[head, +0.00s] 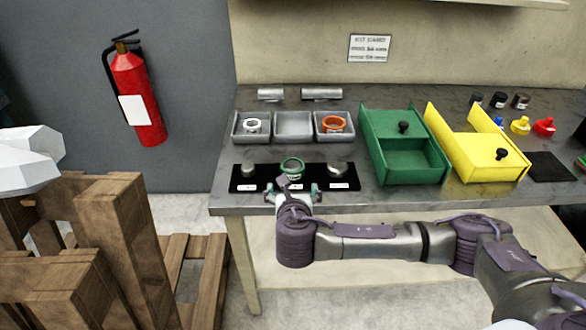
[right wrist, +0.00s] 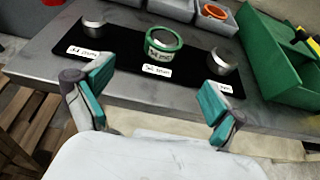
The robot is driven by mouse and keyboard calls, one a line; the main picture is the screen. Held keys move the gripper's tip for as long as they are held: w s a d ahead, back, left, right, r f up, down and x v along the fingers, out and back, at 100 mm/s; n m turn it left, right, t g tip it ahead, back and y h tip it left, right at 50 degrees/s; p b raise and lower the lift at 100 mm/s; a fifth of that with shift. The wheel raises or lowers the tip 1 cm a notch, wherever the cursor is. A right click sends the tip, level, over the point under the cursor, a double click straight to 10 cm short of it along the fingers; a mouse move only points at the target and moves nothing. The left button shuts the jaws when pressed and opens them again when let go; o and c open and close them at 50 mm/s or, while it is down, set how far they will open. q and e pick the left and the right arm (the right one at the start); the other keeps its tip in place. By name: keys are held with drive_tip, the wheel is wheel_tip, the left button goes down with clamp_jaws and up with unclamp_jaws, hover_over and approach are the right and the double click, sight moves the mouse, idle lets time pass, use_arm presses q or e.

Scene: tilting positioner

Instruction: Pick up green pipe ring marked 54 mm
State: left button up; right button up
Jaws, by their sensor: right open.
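The green pipe ring (head: 292,165) sits at the middle of a black mat (head: 262,184) near the table's front edge. In the right wrist view the ring (right wrist: 163,42) stands around or on a metal piece, with a white label in front of it; the label text is too small to read surely. My right gripper (head: 297,193) is at the table's front edge, just in front of the ring. In the right wrist view its teal fingers (right wrist: 155,95) are spread wide, empty, and apart from the ring. My left gripper is not in view.
Metal pieces (head: 248,170) and (head: 334,170) flank the ring on the mat. Behind are grey bins (head: 294,138), one with a white ring (head: 253,125), one with an orange ring (head: 333,123). A green box (head: 376,150) and yellow box (head: 462,160) stand right.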

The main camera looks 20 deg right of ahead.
sight(293, 168)
drive_tip(key=x, duration=0.8)
drive_tip(key=shift+w+d+r, duration=0.1)
drive_tip(key=shift+w+d, duration=0.1)
drive_tip(key=shift+w, duration=0.05)
drive_tip(key=shift+r+p+x, duration=0.2)
drive_tip(key=shift+p+x, duration=0.3)
drive_tip(key=shift+x, duration=2.2)
drive_tip(key=shift+d, duration=0.15)
drive_tip(key=c, duration=1.2)
drive_tip(key=shift+c, duration=1.4)
drive_tip(key=shift+r, duration=0.15)
